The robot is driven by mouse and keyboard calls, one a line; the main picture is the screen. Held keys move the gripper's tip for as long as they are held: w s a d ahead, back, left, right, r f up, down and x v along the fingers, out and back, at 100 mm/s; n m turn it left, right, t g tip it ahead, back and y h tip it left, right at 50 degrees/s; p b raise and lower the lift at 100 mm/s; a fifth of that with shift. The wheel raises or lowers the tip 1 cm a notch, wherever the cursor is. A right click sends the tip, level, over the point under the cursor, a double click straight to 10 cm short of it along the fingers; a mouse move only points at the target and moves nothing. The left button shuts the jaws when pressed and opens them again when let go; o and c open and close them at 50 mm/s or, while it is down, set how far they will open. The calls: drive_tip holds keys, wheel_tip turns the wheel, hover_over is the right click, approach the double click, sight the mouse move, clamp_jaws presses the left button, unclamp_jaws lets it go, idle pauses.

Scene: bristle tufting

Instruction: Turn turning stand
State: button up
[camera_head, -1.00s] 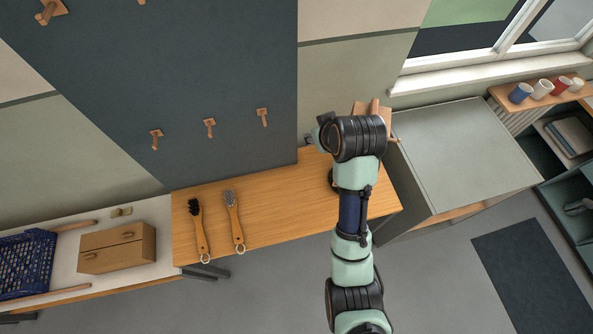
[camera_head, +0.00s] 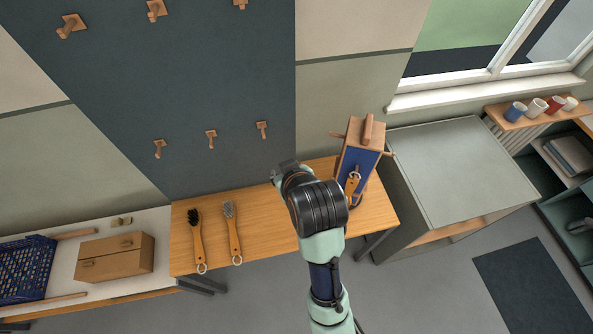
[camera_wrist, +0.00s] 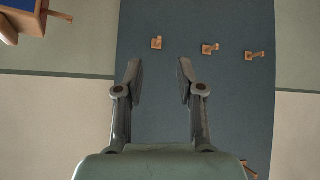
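The turning stand (camera_head: 362,162) stands at the right end of the wooden bench. It has a blue panel facing front, a wooden top with a handle, pegs at its sides, and a wooden-handled brush (camera_head: 352,186) hanging on the panel. In the wrist view a corner of the stand (camera_wrist: 40,12) shows at the top left. My gripper (camera_wrist: 160,75) is open and empty, its two fingers apart, facing the wall panel. In the head view my arm is left of the stand and apart from it; the fingers are mostly hidden by the wrist.
Two brushes, one black (camera_head: 197,240) and one grey (camera_head: 233,232), lie on the bench (camera_head: 270,218) at left. Wooden pegs (camera_head: 211,139) stick out of the dark wall panel. A grey cabinet (camera_head: 455,165) stands right of the stand. A cardboard-coloured box (camera_head: 115,258) is at far left.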

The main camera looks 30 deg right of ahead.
drive_tip(key=shift+f, duration=0.2)
drive_tip(key=c, duration=0.5)
drive_tip(key=d+f+m+b, duration=0.1)
drive_tip(key=f, duration=0.1)
drive_tip(key=d+f+m+t+b, duration=0.1)
drive_tip(key=f+b, duration=0.1)
drive_tip(key=f, duration=0.1)
drive_tip(key=d+f+m+b, duration=0.1)
drive_tip(key=d+f+b, duration=0.1)
drive_tip(key=shift+s+f+t+y, duration=0.4)
clamp_jaws()
drive_tip(key=s+d+f+m+t+h+b, duration=0.2)
drive_tip(key=s+d+f+m+h+b, duration=0.3)
drive_tip(key=s+d+f+m, duration=0.35)
drive_tip(key=s+d+f+m+t+h+b, duration=0.2)
drive_tip(key=s+d+f+m+h+b, duration=0.25)
drive_tip(key=s+d+m, duration=0.6)
drive_tip(key=m+p, duration=0.1)
drive_tip(key=p, duration=0.1)
approach(355, 165)
drive_tip(key=d, duration=0.1)
drive_tip(key=w+d, duration=0.1)
drive_tip(key=shift+d+r+y, duration=0.3)
drive_tip(key=shift+r+y, duration=0.05)
